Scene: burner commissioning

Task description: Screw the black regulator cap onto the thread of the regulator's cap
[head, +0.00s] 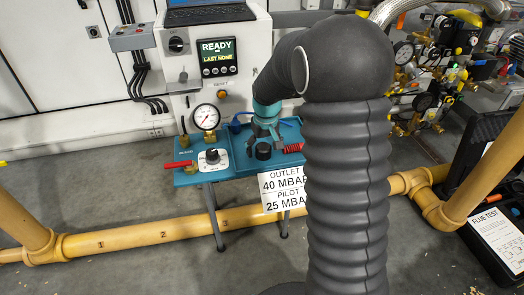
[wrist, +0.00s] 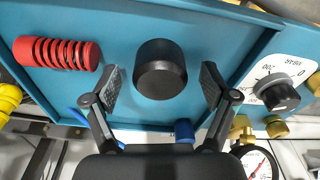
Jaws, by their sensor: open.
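The black regulator cap (head: 263,151) is a short dark cylinder standing on the teal bench tray. In the wrist view the cap (wrist: 160,70) sits near the middle, between my two fingers. My gripper (head: 265,135) is open above the cap in the head view, and my gripper (wrist: 160,82) shows a clear gap between each finger and the cap's sides. It holds nothing. I cannot make out the regulator's thread for certain in either view.
A red ribbed part (wrist: 57,53) lies on the tray beside the cap. On the other side are a white dial plate with a black knob (wrist: 280,96), brass fittings (wrist: 241,126) and a pressure gauge (head: 206,117). A red-handled valve (head: 178,163) is at the tray's left end.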

